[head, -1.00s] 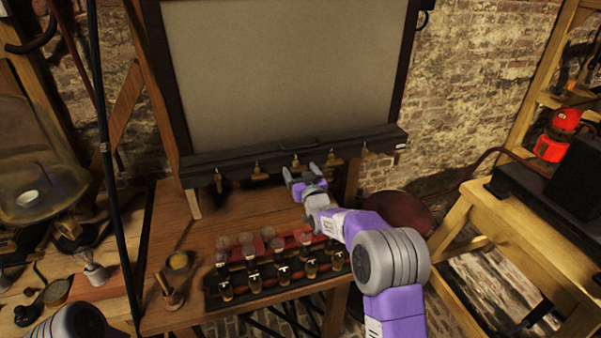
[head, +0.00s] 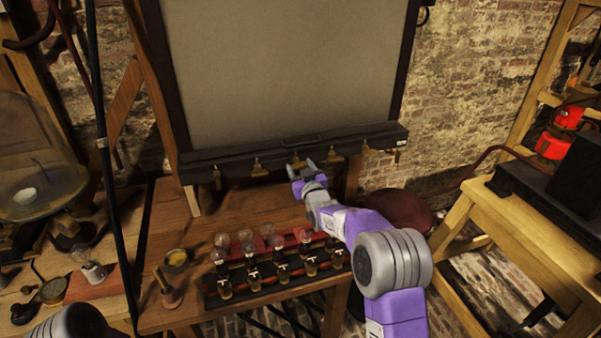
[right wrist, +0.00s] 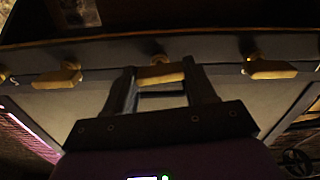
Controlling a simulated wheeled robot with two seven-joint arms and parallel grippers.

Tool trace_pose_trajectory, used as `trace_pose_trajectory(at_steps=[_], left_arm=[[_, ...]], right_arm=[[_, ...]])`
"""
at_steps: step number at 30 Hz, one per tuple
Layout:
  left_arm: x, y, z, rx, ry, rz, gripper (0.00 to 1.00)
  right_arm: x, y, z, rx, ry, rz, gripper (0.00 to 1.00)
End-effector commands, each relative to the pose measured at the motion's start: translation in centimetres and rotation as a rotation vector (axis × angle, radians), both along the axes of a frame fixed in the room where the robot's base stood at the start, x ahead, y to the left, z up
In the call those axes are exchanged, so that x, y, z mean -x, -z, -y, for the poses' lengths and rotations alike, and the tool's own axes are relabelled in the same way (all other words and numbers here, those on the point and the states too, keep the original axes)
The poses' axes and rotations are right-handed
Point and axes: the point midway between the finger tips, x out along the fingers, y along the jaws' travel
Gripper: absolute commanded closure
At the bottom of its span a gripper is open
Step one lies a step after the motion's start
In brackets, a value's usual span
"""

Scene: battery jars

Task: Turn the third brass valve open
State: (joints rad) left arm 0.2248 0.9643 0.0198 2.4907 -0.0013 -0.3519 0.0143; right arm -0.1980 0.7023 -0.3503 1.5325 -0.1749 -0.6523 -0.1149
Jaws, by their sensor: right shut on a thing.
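A row of brass valves runs along the dark bar under the big grey panel (head: 285,60). The third valve (head: 296,161) is partly hidden by my right gripper (head: 304,172) in the head view. In the right wrist view its brass handle (right wrist: 160,75) lies crosswise between the two dark fingers of my right gripper (right wrist: 163,88), which is shut on it. The neighbouring brass handles (right wrist: 58,77) and (right wrist: 268,69) stand clear of the fingers on both sides. My left gripper is out of view; only part of my left arm shows at the bottom left.
A dark rack of glass jars (head: 283,272) stands on the wooden table (head: 185,215) below the bar. A wooden bench (head: 510,235) is at the right.

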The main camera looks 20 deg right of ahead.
Motion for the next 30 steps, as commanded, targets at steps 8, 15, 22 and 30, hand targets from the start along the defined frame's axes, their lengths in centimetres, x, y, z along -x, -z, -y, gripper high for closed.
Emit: trace_pose_trajectory(at_steps=[8, 15, 22, 30], left_arm=[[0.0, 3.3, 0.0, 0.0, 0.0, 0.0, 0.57], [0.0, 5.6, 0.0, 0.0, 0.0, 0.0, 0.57], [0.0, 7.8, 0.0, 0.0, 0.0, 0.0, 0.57], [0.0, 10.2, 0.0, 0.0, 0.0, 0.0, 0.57]], right_arm=[[0.0, 0.3, 0.0, 0.238, -0.001, 0.012, 0.75], [0.0, 0.3, -0.1, 0.467, -0.001, 0.02, 0.75], [0.0, 0.3, -0.1, 0.685, 0.0, 0.026, 0.75], [0.0, 0.4, -0.2, 0.943, 0.0, 0.034, 0.75]])
